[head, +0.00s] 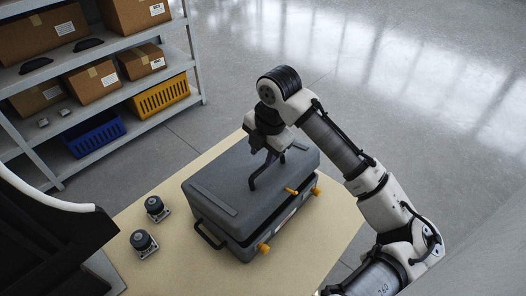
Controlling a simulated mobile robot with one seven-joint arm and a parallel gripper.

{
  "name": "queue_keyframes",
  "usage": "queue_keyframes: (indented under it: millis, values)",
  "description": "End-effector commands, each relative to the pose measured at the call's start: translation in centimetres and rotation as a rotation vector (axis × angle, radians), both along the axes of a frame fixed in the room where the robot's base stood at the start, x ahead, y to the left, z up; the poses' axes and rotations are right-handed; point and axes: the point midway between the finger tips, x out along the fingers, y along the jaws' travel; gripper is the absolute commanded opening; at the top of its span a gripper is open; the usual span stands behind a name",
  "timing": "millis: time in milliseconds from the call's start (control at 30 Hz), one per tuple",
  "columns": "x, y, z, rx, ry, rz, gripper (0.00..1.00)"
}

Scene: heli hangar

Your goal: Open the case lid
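A dark grey case (246,213) stands on a tan table (327,238). Its lid (225,178) looks shut. Yellow latches show along its front side, one at the near corner (264,249) and one at the right (316,191), with another yellow piece (291,191) between them. A black handle (207,236) sticks out at its left end. My gripper (267,182) points down over the middle of the lid, with its dark fingers close to the top. The fingers look spread with a gap between them. I cannot tell whether they touch the lid.
Two small dark round devices, one farther (155,207) and one nearer (143,243), stand on the table left of the case. A grey shelf (120,140) with boxes, a blue crate (94,134) and a yellow crate (161,97) stands at upper left. The floor beyond the table is clear.

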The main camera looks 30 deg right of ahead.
Motion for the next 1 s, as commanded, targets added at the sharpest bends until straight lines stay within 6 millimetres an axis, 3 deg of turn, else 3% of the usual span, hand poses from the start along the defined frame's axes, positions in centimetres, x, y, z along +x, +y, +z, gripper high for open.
queue_keyframes:
  millis: [1000]
  values:
    - [0.3,0.1,7.3,0.000,0.000,0.001,0.34]
